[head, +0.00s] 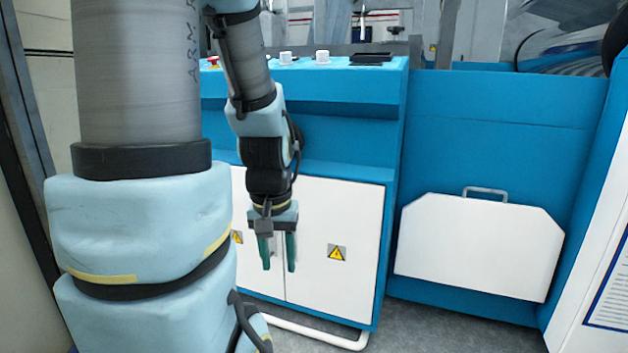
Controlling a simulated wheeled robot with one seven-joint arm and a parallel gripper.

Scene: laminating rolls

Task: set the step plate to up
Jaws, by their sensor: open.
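A white plate with cut upper corners (480,246), which looks like the step plate, is at the right, low on the blue machine front. A grey bar handle (486,190) shows at its top edge. The plate appears to lie close to the blue panel; I cannot tell its exact tilt. My gripper (279,262) points down in front of the white cabinet doors, left of the plate and well apart from it. Its two teal fingers are spread and hold nothing.
White cabinet doors (335,225) with warning labels stand behind my gripper. A white tube rail (318,334) runs low along their base. Knobs and a red button (213,61) sit on the console top. A white panel (598,285) bounds the right side. Grey floor (430,332) shows below.

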